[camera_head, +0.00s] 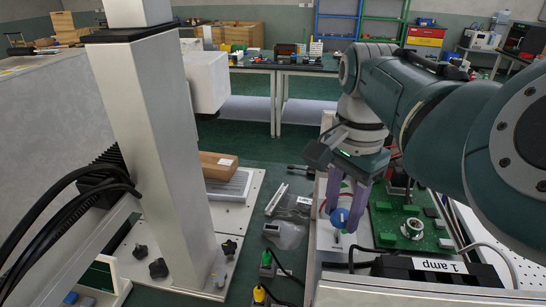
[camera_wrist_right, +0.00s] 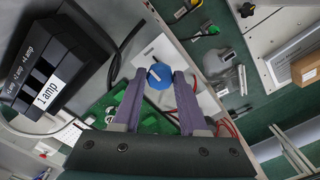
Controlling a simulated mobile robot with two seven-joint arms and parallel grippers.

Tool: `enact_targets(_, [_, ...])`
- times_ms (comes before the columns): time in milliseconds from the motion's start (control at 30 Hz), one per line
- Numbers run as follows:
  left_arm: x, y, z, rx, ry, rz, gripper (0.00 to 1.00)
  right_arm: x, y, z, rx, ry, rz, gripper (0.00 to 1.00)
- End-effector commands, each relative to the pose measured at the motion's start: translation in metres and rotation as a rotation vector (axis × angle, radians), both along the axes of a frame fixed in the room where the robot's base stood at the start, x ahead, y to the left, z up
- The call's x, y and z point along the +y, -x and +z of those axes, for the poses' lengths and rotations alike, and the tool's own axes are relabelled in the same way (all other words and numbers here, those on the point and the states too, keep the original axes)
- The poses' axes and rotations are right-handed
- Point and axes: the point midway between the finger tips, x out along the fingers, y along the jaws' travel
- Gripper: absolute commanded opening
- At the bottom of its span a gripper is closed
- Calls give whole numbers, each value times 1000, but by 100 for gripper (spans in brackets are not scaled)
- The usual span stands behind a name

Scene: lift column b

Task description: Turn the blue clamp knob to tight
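The blue clamp knob (camera_head: 338,216) sits upright on a pale panel at the left side of the bench with the green circuit board. It has a white mark on top, also visible in the right wrist view (camera_wrist_right: 159,77). My right gripper (camera_head: 342,219) points down at it from above. Its two purple fingers stand on either side of the knob, and in the wrist view the fingertips (camera_wrist_right: 160,72) look very close to its sides. I cannot tell whether they touch it. No tight or loose lettering is readable. My left gripper is not in view.
The green circuit board (camera_head: 412,232) lies to the right. A pale column (camera_head: 155,150) rises at left. Yellow and green plugs (camera_head: 266,262) lie on the left-hand floor area.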

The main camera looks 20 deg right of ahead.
Motion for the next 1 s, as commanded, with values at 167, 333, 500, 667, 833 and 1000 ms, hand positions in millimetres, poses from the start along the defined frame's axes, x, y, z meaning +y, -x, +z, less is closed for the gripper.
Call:
enact_targets(167, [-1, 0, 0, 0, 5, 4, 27, 0, 0, 0, 0, 0, 0, 20])
enact_targets(333, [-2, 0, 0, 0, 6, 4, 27, 0, 0, 0, 1, 0, 0, 1])
enact_targets(500, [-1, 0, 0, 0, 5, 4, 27, 0, 0, 0, 1, 0, 0, 0])
enact_targets(667, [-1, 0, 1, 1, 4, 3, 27, 0, 0, 1, 1, 0, 12, 0])
enact_targets(833, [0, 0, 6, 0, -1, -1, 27, -1, 0, 2, 2, 3, 63, 0])
enact_targets(1000, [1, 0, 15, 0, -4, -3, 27, -1, 1, 3, 4, 3, 169, 0])
